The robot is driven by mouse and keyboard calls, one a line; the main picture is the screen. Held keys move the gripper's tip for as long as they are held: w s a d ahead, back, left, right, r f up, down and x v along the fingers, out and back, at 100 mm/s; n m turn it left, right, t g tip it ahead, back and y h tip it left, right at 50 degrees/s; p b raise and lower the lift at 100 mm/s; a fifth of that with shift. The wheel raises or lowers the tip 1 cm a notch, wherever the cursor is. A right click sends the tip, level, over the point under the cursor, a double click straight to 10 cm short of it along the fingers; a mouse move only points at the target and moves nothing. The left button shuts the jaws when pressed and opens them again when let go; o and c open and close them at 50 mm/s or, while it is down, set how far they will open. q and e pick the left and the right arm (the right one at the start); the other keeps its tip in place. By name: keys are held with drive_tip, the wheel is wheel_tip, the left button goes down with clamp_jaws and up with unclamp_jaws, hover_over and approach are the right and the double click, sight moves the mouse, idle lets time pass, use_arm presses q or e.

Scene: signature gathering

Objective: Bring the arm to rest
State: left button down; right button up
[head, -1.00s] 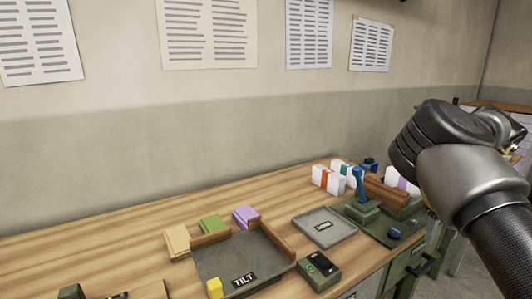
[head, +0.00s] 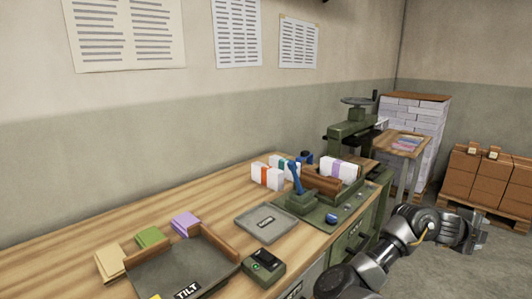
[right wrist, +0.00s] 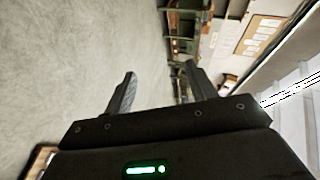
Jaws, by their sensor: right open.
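My right arm reaches in from the bottom right of the head view, over the floor to the right of the wooden workbench (head: 100,240). My right gripper (head: 474,232) is at its far end, apart from the bench and everything on it. In the right wrist view the gripper (right wrist: 157,85) shows two separated fingers with nothing between them. Beyond the fingers are bare floor and, further off, the sideways-looking room. My left gripper is not in the head view.
The bench holds a tilt tray (head: 190,265), a flat grey tray (head: 266,222), a green device with a blue lever (head: 295,178) and white banded bundles (head: 267,176). A press (head: 352,128), a small table (head: 402,143) and brown boxes on a pallet (head: 490,175) stand behind.

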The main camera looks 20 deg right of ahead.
drive_tip(key=w+a+r+n+t+h, duration=0.2)
drive_tip(key=w+a+n+t, duration=0.55)
drive_tip(key=n, duration=0.45)
drive_tip(key=w+a+f+n+t+y, duration=0.1)
drive_tip(key=a+f+n+t+y, duration=0.1)
drive_tip(key=a+f+n+y, duration=0.45)
drive_tip(key=w+a+f+n+t+y, duration=0.1)
drive_tip(key=a+f+n+t, duration=0.3)
drive_tip(key=a, duration=0.5)
drive_tip(key=s+a+f+n+g+y, duration=0.45)
drive_tip(key=s+a+f+n, duration=0.35)
drive_tip(key=a+f, duration=0.5)
drive_tip(key=s+a+f+n+g+y, duration=0.2)
drive_tip(key=s+a+f, duration=0.1)
drive_tip(key=s+a, duration=0.4)
drive_tip(key=s+a+f+n+g+y, duration=0.25)
drive_tip(key=s+a, duration=0.25)
drive_tip(key=s, duration=0.4)
drive_tip(key=s+f+g, duration=0.1)
drive_tip(key=s+f, duration=0.1)
drive_tip(key=f, duration=1.3)
drive_tip(key=s+f+g, duration=0.1)
drive_tip(key=s+f, duration=0.1)
drive_tip(key=f, duration=1.2)
drive_tip(key=s+d+f+n+g+h, duration=0.1)
drive_tip(key=s+d+f, duration=0.2)
drive_tip(key=s+f, duration=1)
drive_tip(key=shift+s+f, duration=0.15)
drive_tip(key=shift+s, duration=0.8)
